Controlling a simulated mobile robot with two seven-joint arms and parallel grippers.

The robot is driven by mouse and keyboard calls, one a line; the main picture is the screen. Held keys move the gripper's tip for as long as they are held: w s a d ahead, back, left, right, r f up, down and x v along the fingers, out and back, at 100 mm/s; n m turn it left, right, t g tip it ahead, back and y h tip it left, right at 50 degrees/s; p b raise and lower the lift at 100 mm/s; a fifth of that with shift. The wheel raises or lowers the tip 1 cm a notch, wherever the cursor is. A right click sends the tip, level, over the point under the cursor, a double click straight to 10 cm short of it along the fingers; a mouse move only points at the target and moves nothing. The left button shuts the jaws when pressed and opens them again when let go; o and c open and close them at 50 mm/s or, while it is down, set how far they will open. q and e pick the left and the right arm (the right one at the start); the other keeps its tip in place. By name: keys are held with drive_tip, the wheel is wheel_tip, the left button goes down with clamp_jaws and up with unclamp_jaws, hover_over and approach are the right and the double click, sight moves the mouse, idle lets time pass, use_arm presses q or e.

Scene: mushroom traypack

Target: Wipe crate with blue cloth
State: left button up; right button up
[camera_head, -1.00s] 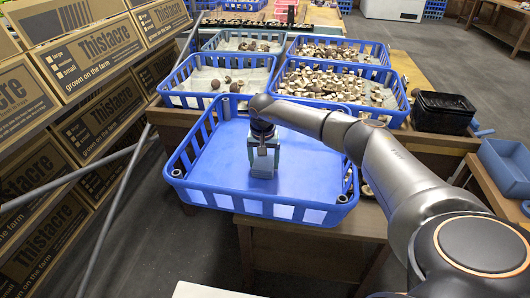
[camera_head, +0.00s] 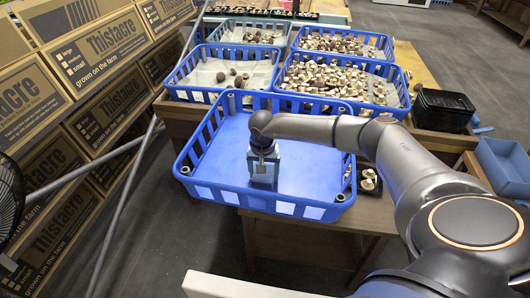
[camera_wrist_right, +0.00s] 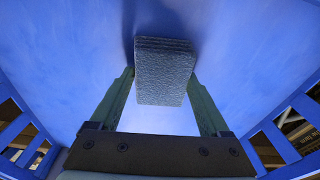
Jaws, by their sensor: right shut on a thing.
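The blue crate (camera_head: 213,160) stands on a wooden table in the head view, its floor largely bare. My right gripper (camera_head: 263,180) reaches down into it, near the middle and toward the near wall. In the right wrist view the right gripper (camera_wrist_right: 164,80) has its two green fingers on either side of the folded grey-blue cloth (camera_wrist_right: 163,72), shut on it. The cloth is against or very close to the crate floor (camera_wrist_right: 65,65); exact contact is hard to tell. In the head view the cloth is mostly hidden by the gripper. My left gripper is not in view.
Several blue crates with mushrooms (camera_head: 335,85) stand behind. A black box (camera_head: 443,108) and a blue-grey bin (camera_head: 500,165) are at right. A small dark holder with mushrooms (camera_head: 368,180) is beside the crate's right wall. Cardboard boxes (camera_head: 85,100) line the left.

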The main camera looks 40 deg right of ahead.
idle(0.3)
drive_tip(key=shift+r+p, duration=2.1)
drive_tip(key=shift+r, duration=0.95)
drive_tip(key=shift+r+p, duration=1.15)
drive_tip(key=shift+r, duration=0.4)
drive_tip(key=shift+f, duration=0.1)
